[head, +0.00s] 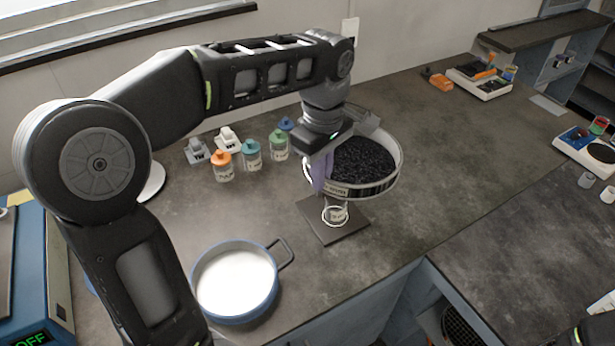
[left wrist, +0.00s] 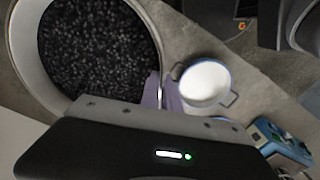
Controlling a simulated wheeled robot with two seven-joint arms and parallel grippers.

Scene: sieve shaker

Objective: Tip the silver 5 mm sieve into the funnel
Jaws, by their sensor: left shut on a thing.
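The silver sieve (head: 378,190) is a round pan with a label on its rim, holding dark granules. My left gripper (head: 322,172) is shut on its left side and holds it above the counter, looking about level. The sieve (left wrist: 22,70) fills the left of the left wrist view, with the granules inside it. Below the sieve in the head view, a small clear labelled vessel (head: 337,215) stands on a dark square base (head: 318,226). The funnel is not clearly visible; the sieve and gripper cover the space above the vessel. My right gripper is not in view.
A blue-rimmed pan (head: 238,316) with white contents stands at the front. Jars with orange (head: 222,168), teal (head: 251,156) and green (head: 278,146) lids stand behind, left of the sieve. The counter right of the sieve (head: 450,150) is clear. A blue device (head: 40,270) stands far left.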

